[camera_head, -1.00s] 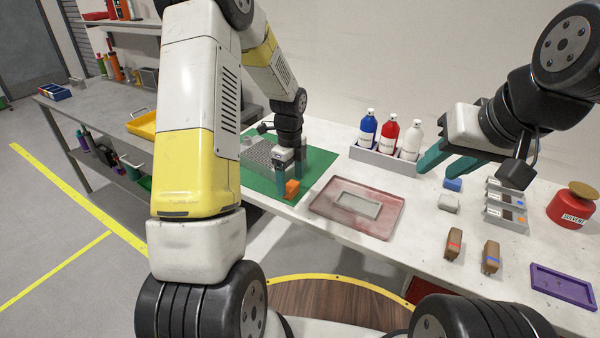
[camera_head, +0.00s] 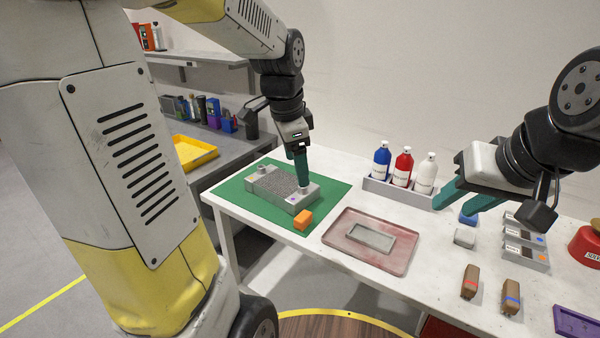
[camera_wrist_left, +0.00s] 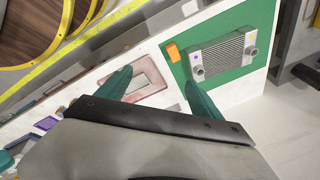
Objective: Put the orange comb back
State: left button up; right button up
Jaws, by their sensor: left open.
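The orange comb (camera_head: 303,220) is a small orange block on the green mat (camera_head: 233,200), near the mat's front right edge. It sits just in front of the right end of a grey finned core (camera_head: 272,186), apart from it. It also shows in the left wrist view (camera_wrist_left: 173,52), beside the core. My left gripper (camera_head: 304,188) is above the right end of the core, behind the comb. In the wrist view its two teal fingers (camera_wrist_left: 159,78) are spread with nothing between them. My right gripper (camera_head: 450,207) is open and empty above the right part of the table.
A red tray (camera_head: 343,247) with a grey rectangular piece lies right of the mat. A rack (camera_head: 372,187) of blue, red and white bottles stands behind. Two brown brushes (camera_head: 470,281) and a grey stepped holder (camera_head: 527,256) are at the right. A yellow tray (camera_head: 193,152) sits left.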

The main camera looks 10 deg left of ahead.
pick_arm(q)
jog(key=s+r+n+t, duration=0.1)
jog(key=s+r+n, duration=0.1)
jog(key=s+n, duration=0.3)
jog(key=s+d+r+n+t+h, duration=0.1)
jog(key=s+r+n+t, duration=0.1)
jog(key=s+n, duration=0.4)
jog(key=shift+s+d, duration=0.25)
jog(key=shift+s, duration=1)
